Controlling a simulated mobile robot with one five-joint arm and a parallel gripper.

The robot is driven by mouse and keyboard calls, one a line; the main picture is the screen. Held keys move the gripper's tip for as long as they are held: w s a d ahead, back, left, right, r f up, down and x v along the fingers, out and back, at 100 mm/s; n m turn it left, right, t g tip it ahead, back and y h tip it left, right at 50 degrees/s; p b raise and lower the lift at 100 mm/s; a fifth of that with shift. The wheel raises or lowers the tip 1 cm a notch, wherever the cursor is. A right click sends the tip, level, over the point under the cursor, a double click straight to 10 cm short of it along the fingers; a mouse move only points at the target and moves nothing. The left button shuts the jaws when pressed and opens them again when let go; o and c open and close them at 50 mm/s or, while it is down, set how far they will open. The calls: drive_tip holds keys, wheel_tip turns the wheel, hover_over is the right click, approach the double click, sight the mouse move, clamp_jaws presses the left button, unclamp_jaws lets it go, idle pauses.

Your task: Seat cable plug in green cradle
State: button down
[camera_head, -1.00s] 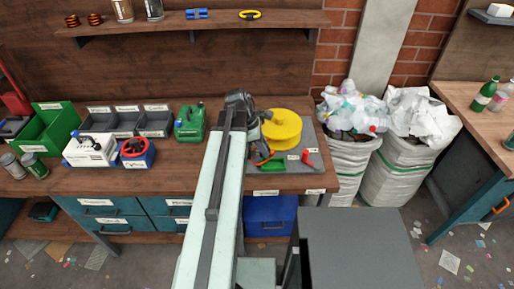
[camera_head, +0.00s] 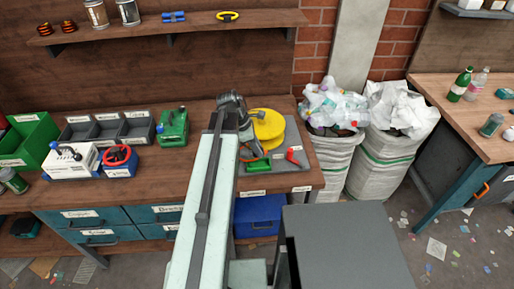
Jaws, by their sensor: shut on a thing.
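The green cradle (camera_head: 258,167) sits at the front of a grey board on the workbench. My gripper (camera_head: 250,149) is low over the board, just behind and left of the cradle. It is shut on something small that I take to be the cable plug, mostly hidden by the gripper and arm. An orange cable (camera_head: 252,158) shows beside the jaws. I cannot tell whether the plug touches the cradle.
A red piece (camera_head: 294,157) lies to the right on the grey board (camera_head: 300,172). White sacks stand right of the bench.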

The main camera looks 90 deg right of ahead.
sight(257, 166)
drive_tip(key=shift+f+b, duration=2.95)
drive_tip(key=shift+f, duration=0.1)
drive_tip(key=c, duration=0.9)
unclamp_jaws()
drive_tip(key=shift+c, duration=0.2)
drive_tip(key=shift+r, duration=0.1)
drive_tip(key=p+v, duration=0.7)
drive_tip(key=shift+r, duration=0.35)
drive_tip(key=shift+w, duration=0.2)
